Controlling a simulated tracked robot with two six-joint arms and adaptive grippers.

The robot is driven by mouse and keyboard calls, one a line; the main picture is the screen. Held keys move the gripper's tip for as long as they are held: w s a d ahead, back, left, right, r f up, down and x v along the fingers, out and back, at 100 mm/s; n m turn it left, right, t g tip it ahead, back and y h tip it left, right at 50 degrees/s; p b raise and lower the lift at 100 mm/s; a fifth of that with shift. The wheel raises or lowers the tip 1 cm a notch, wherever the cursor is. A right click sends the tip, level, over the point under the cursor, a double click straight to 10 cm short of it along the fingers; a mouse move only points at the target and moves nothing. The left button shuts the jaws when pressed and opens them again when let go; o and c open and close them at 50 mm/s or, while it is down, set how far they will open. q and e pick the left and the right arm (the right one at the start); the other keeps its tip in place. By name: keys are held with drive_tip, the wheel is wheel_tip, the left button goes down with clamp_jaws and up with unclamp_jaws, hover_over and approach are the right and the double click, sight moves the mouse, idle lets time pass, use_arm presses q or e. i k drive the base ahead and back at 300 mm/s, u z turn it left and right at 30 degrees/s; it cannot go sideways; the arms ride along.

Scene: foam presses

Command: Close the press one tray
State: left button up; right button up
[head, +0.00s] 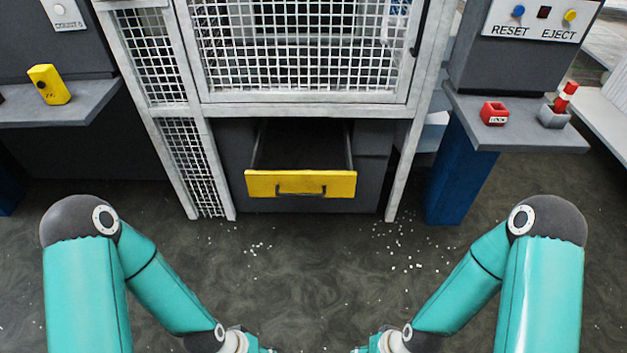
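The press tray (301,184) is a drawer with a yellow front and a dark bar handle (301,190). It sits low in the press, below the mesh guard, and is pulled out, so its dark open inside shows behind the front. Both my arms reach in from the bottom corners and bend toward the bottom middle. My grippers lie at or below the bottom edge, cut off, well short of the tray and apart from it. Their fingers do not show.
A white mesh guard door (300,50) in a grey frame stands above the tray. A left shelf holds a yellow device (49,85). A right shelf holds a red box (494,113) and a red-white item (564,97). White bits (262,246) litter the otherwise clear floor.

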sight(293, 155)
drive_tip(key=u, duration=0.2)
drive_tip(key=i, duration=0.6)
drive_tip(key=z, duration=1.1)
drive_tip(key=k, duration=1.3)
drive_tip(key=u, duration=0.4)
drive_tip(key=i, duration=1)
drive_tip(key=z, duration=0.05)
